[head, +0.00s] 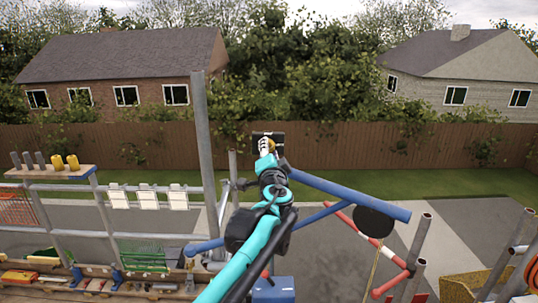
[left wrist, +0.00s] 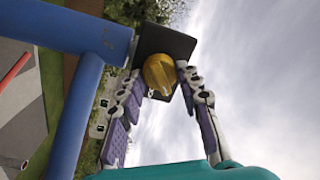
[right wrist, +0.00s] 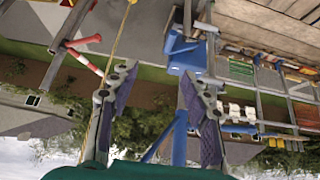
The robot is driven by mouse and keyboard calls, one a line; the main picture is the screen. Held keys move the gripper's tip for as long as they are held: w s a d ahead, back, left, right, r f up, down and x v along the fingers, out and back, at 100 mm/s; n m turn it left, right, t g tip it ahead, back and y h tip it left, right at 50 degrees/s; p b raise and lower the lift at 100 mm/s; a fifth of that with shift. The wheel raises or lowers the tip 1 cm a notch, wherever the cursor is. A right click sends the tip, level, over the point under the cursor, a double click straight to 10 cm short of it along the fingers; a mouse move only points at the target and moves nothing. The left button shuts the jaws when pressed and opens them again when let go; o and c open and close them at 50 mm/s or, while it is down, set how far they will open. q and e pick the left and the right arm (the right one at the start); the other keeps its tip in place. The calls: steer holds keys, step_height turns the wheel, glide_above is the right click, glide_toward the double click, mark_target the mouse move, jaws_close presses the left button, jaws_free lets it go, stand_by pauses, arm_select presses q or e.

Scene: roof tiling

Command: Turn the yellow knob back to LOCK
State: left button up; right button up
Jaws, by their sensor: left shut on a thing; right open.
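The yellow knob (left wrist: 159,72) sits on a dark box (left wrist: 166,43) at the end of a thick blue beam (left wrist: 75,32). My left gripper (left wrist: 160,77) has its two fingers on either side of the knob and is shut on it. In the head view my left gripper (head: 268,147) reaches up to the dark box (head: 262,134), and only a sliver of the knob shows past it. The LOCK mark cannot be read. My right gripper (right wrist: 157,78) is open and empty in the right wrist view; the head view does not show it.
The blue beam (head: 350,195) slants down right from the box, with a dark round disc (head: 374,221) below it. A grey upright pole (head: 204,140) stands left of my left arm. A red and white bar (head: 377,247) and a rope are at right. A shelf (head: 50,172) holds yellow and grey cylinders.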

arm_select(q)
steer(key=shift+f+m+h+b, duration=0.1)
steer(key=shift+m+h+b, duration=0.25)
steer(key=shift+m, duration=1.7)
steer(key=shift+f+m+h+b, duration=0.15)
steer(key=shift+m+b, duration=0.35)
steer(key=shift+m, duration=1.55)
steer(key=shift+r+m, duration=0.1)
steer(key=shift+m, duration=0.2)
steer(key=o, duration=1.2)
steer(key=shift+c, duration=0.2)
steer(key=s, duration=1.2)
steer(key=shift+f, duration=0.45)
